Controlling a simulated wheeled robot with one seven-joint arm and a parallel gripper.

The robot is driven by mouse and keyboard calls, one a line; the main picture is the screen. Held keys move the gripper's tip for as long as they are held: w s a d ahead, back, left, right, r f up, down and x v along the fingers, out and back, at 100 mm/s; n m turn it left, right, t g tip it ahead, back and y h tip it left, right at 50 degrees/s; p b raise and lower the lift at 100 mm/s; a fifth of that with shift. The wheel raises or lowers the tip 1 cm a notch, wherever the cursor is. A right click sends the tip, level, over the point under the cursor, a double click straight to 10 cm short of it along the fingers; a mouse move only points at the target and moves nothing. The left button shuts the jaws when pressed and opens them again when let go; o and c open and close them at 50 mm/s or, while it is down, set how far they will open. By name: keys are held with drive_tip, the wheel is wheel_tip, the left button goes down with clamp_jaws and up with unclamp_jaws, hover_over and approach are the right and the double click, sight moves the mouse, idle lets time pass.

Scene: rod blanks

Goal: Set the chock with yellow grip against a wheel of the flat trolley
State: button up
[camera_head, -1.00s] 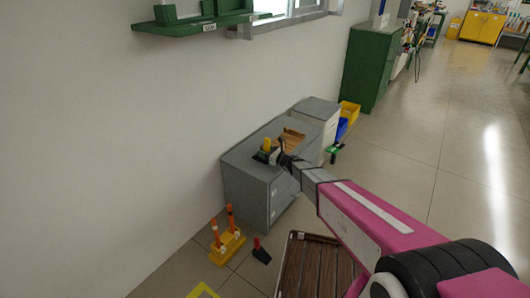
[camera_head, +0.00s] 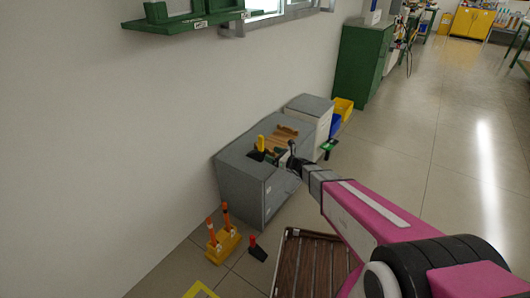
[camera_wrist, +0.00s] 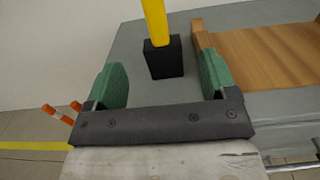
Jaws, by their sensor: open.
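The chock with yellow grip (camera_head: 261,145) stands on top of a grey cabinet; the wrist view shows its black block (camera_wrist: 163,58) and upright yellow handle (camera_wrist: 155,20). My gripper (camera_wrist: 160,82) is open, with one green finger on each side of the picture and the chock beyond and between them, not held. In the head view my gripper (camera_head: 279,157) is over the cabinet top, just right of the chock. The flat trolley (camera_head: 314,262) with a brown slatted deck stands on the floor at the bottom; its wheels are not clearly visible.
A wooden tray (camera_wrist: 265,55) lies on the grey cabinet (camera_head: 240,188), right of the chock. A red-handled black chock (camera_head: 257,249) and a yellow stand with orange posts (camera_head: 222,243) are on the floor. The wall is close at left; open floor (camera_head: 440,150) lies right.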

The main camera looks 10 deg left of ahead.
drive_tip(key=shift+v, duration=1.55)
